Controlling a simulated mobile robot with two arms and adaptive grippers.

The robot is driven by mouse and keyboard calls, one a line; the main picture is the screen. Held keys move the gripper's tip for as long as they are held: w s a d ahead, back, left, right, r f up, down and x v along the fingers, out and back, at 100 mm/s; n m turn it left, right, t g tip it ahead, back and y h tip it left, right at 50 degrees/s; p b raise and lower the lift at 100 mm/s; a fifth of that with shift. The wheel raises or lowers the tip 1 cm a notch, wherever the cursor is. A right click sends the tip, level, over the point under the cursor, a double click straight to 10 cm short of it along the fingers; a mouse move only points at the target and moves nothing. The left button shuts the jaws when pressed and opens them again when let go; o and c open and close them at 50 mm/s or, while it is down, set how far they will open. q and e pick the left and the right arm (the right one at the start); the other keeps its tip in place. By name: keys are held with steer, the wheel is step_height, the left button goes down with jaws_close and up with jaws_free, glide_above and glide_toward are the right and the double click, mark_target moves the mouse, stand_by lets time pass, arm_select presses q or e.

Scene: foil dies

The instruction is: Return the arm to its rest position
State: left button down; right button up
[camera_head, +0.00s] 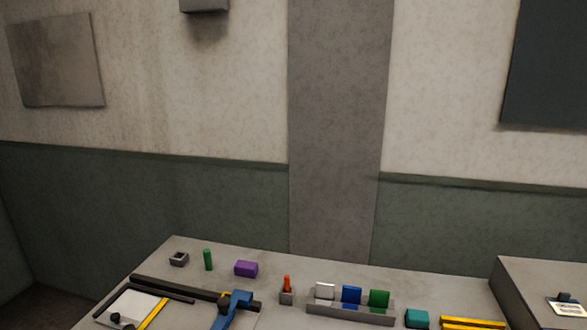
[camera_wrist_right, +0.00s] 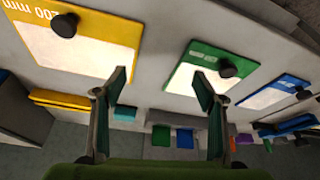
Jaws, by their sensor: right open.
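My right gripper (camera_wrist_right: 160,84) shows in the right wrist view. Its two dark fingers stand wide apart with nothing between them. Beyond the fingers are a yellow-edged plate (camera_wrist_right: 88,52), a green-edged plate (camera_wrist_right: 181,78) and a blue-edged plate (camera_wrist_right: 262,98), each with a black knob. The fingers appear apart from the plates. Neither gripper can be seen in the head view, and my left gripper is in no view.
In the head view, a grey rack (camera_head: 330,306) holds silver, blue and green blocks. Around it are a purple block (camera_head: 246,268), a green cylinder (camera_head: 208,260), a teal block (camera_head: 417,318) and a blue tool (camera_head: 231,309). A raised grey box (camera_head: 525,282) stands right.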

steer(key=s+a+f+n+y, duration=0.1)
steer(key=s+a+f, duration=0.1)
steer(key=s+a, duration=0.3)
steer(key=s+a+f+n, duration=0.1)
steer(key=s+a+f, duration=0.2)
steer(key=s, duration=1.6)
step_height(320, 180, down, 30)
steer(key=s+g+b, duration=0.2)
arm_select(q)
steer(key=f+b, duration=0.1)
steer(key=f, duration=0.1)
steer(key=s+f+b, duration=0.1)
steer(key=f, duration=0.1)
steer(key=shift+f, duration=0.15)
arm_select(e)
steer(key=s+d+f+g+h, duration=0.1)
steer(key=s+d+f, duration=0.2)
steer(key=s+f, duration=1.3)
steer(key=shift+s+d, duration=0.15)
steer(key=shift+s, duration=0.05)
